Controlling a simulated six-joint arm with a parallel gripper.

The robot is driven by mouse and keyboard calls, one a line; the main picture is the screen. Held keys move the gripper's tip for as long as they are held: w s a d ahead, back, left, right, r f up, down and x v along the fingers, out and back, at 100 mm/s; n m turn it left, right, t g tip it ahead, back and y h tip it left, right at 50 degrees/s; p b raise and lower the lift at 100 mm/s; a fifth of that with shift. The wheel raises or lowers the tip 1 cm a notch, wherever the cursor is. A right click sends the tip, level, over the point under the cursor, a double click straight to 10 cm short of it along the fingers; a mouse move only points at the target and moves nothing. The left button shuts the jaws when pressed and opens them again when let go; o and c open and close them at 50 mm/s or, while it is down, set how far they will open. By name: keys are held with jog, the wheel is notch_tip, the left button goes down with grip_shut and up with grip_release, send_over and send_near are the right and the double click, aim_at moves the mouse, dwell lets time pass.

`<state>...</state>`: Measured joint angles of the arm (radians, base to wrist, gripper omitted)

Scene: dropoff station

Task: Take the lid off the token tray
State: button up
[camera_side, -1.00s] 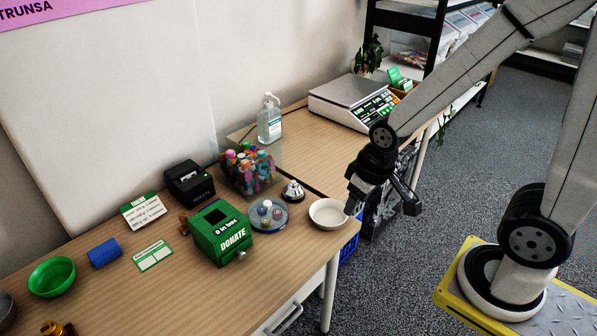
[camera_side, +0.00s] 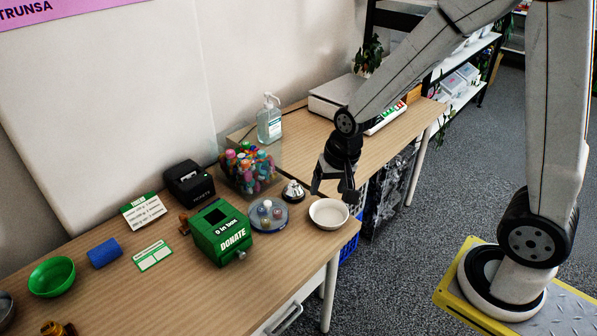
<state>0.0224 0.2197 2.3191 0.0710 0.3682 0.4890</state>
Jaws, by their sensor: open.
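The token tray (camera_side: 257,226) is a round, bluish dish on the table, just right of the green donation box. Several small coloured tokens or knobs show in it. It looks covered by a clear lid, but the lid's edge is hard to make out at this size. My gripper (camera_side: 333,191) is open and empty, pointing down. It is up and to the right of the token tray, above and behind a white shallow bowl (camera_side: 329,214), and apart from the tray.
A silver desk bell (camera_side: 293,191) stands between the tray and my gripper. A clear bin of colourful items (camera_side: 247,170) stands behind the tray. The green DONATE box (camera_side: 221,235) is close on the tray's left. The table's front edge is just beyond the bowl.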

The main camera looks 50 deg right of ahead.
jog(key=w+d+f+m, duration=0.1)
jog(key=w+f+m, duration=0.2)
jog(key=w+m, duration=0.4)
jog(key=w+d+f+m, duration=0.1)
jog(key=w+f+m, duration=0.2)
jog(key=w+m, duration=0.3)
jog(key=m+y, duration=0.1)
jog(key=m, duration=1)
send_near(267, 202)
jog(key=f, duration=0.1)
jog(key=shift+a+f+m, duration=0.1)
jog(key=shift+f+m, duration=0.4)
jog(key=shift+f, duration=0.2)
jog(key=shift+x, duration=1.35)
jog(key=shift+w+a+f, duration=0.1)
jog(key=shift+w, duration=0.05)
jog(key=shift+x, duration=2.4)
jog(key=shift+w, duration=0.1)
grip_shut()
